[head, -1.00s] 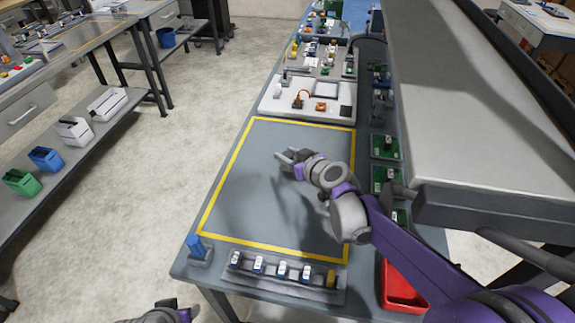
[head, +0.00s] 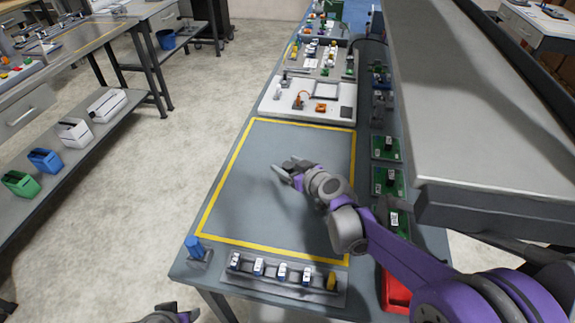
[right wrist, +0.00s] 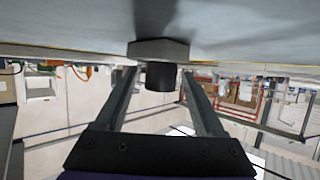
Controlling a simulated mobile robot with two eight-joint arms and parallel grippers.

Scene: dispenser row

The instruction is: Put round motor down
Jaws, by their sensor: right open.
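The round motor shows in the right wrist view as a dark cylinder (right wrist: 161,77) with a wider grey part (right wrist: 158,50) against the grey table surface, which appears at the top of that view. My right gripper (right wrist: 161,92) is open, with one finger on each side of the dark cylinder and visible gaps. In the head view my right gripper (head: 283,170) is low over the yellow-outlined work area (head: 245,190); I cannot make out the motor there. My left gripper (head: 172,314) is only partly in view at the bottom edge.
A rack (head: 283,278) with several small bottles and a blue block (head: 195,248) stand at the near edge. A white tray (head: 290,112) lies beyond the outlined area. Green boards (head: 385,147) and a red bin (head: 394,294) line the right side, beside a grey overhead shelf (head: 470,120).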

